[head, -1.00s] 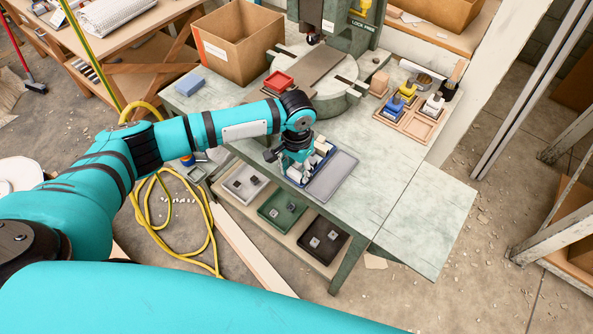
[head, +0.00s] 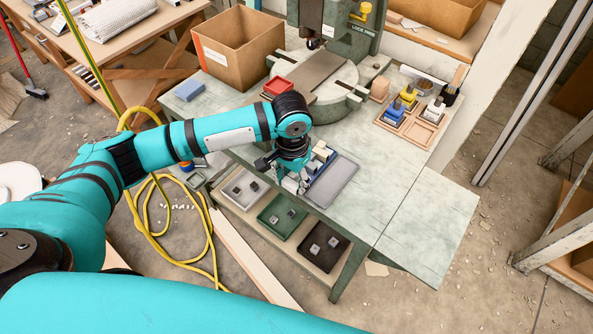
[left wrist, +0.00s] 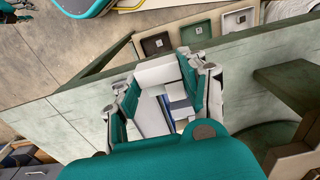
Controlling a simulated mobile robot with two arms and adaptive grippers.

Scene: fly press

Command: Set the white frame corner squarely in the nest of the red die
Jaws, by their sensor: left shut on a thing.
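My left gripper (head: 292,182) points down at the front edge of the bench, beside the blue-and-grey tray (head: 334,186). In the left wrist view, its fingers (left wrist: 165,98) are closed on a white frame corner (left wrist: 157,74). The arm hides most of this piece in the head view. Other white pieces (head: 321,152) lie in the tray's blue part. The red die (head: 279,86) sits at the back, by the press's round table, apart from the gripper. My arm partly covers it, and its nest is too small to read. My right gripper is not in view.
The green press (head: 338,42) stands behind. A cardboard box (head: 238,48) and a blue block (head: 189,91) are at the back left. A wooden rack (head: 421,131) with coloured-handled tools is at the right. The bench's right front is clear. Small trays (head: 282,217) sit on a shelf below.

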